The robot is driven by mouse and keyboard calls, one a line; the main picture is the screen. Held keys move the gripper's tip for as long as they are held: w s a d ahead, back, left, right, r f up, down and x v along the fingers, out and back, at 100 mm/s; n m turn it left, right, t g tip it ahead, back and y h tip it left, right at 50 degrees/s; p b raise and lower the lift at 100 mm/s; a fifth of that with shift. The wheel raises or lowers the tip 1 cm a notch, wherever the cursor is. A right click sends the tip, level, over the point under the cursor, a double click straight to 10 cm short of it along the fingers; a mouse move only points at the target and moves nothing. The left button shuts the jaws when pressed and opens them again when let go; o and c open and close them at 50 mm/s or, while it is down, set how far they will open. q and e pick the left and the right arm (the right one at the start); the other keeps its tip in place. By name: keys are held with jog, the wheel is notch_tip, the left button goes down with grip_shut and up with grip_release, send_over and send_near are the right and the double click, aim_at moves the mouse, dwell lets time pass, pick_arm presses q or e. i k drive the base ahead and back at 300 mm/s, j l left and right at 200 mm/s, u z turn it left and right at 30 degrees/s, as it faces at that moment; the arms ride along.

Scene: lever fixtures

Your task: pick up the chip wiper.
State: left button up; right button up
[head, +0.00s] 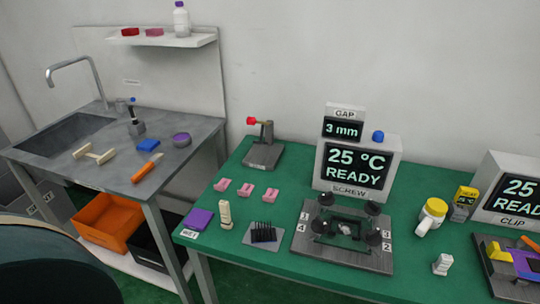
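No object in the head view is clearly readable as the chip wiper. A flat purple square pad (199,219) lies at the left front of the green table, with a small white label (189,234) too small to read surely. A cream upright piece (225,213) stands beside it. A black finned block (263,232) sits on a grey plate to its right. On the grey sink counter are a blue block (149,143), an orange-handled tool (147,169) and a cream H-shaped piece (94,154). Neither of my grippers is in view.
An orange bin (105,220) stands below the sink counter (186,133).

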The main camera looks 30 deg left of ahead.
aim_at(226, 223)
jog(key=u, duration=1.3)
